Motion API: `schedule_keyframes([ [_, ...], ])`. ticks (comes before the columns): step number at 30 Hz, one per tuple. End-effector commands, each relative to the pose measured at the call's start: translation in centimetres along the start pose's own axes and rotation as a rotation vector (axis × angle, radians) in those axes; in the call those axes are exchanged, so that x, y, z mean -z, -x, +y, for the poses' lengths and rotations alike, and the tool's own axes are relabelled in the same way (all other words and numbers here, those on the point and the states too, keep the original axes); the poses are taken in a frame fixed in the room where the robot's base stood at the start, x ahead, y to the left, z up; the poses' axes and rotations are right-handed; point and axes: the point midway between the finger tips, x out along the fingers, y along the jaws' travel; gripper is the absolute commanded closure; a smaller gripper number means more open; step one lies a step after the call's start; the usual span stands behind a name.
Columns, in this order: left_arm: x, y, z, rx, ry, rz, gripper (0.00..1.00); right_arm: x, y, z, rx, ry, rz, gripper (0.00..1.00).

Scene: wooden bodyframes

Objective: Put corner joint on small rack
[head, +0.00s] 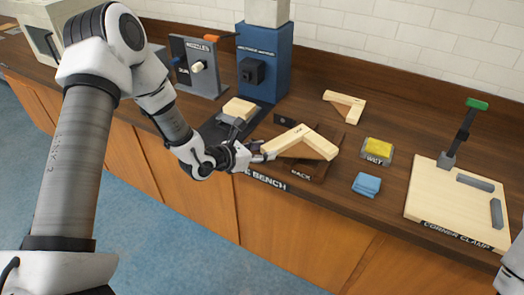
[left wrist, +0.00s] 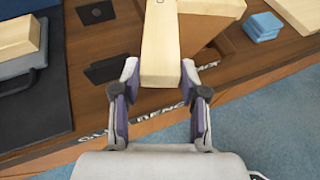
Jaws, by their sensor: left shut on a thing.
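The corner joint (head: 302,141) is a pale wooden L of two joined bars. My left gripper (head: 264,153) is shut on the end of one bar, and the corner points away to the right. In the left wrist view the bar (left wrist: 162,45) sits between the two fingers of the left gripper (left wrist: 160,80). The rack (head: 302,172) is a dark brown board at the bench's front edge, lettered "RACK". The joint is over it and hides much of it. I cannot tell whether they touch. My right gripper is not in view.
A second wooden L (head: 345,104) lies behind. A yellow wax block (head: 379,148) and a folded blue cloth (head: 367,184) are to the right. The corner clamp board (head: 446,204) stands farther right. A blue machine (head: 264,62) and a wood block (head: 239,108) are behind my gripper.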

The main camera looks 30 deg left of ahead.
Motion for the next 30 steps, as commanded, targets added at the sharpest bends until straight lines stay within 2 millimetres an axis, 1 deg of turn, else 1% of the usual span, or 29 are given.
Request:
schedule_keyframes([
  [1, -0.3, -0.2, 0.8, -0.002, 0.0, 0.0, 1.0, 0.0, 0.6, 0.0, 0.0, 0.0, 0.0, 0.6],
  [3, 0.0, -0.6, 1.3, 0.0, 0.0, 0.001, 1.0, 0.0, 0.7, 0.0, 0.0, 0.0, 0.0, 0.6],
  [5, 0.7, -0.9, 1.4, 0.0, 0.001, 0.005, 1.0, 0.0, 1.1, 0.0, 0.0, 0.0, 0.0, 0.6],
  [9, 2.7, -1.7, 1.3, 0.001, 0.0, 0.004, 1.0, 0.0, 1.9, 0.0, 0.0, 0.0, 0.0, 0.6],
  [11, 3.1, -1.9, 1.3, 0.001, 0.0, 0.002, 1.0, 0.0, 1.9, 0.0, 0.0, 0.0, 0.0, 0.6],
  [17, 3.2, -2.0, 1.3, 0.001, 0.0, -0.001, 1.0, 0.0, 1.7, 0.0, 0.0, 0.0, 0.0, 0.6],
  [21, 3.7, -2.1, 1.2, 0.001, 0.0, 0.0, 1.0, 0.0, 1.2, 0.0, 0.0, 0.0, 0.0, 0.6],
  [22, 3.7, -2.1, 1.2, 0.001, 0.0, 0.001, 0.53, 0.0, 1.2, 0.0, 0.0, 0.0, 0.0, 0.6],
  [24, 3.6, -2.1, 1.2, 0.001, 0.0, 0.001, 0.32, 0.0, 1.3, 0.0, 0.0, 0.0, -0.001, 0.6],
  [30, 3.5, -2.1, 1.2, 0.001, 0.0, 0.001, 0.32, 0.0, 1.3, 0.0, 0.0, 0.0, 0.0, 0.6],
])
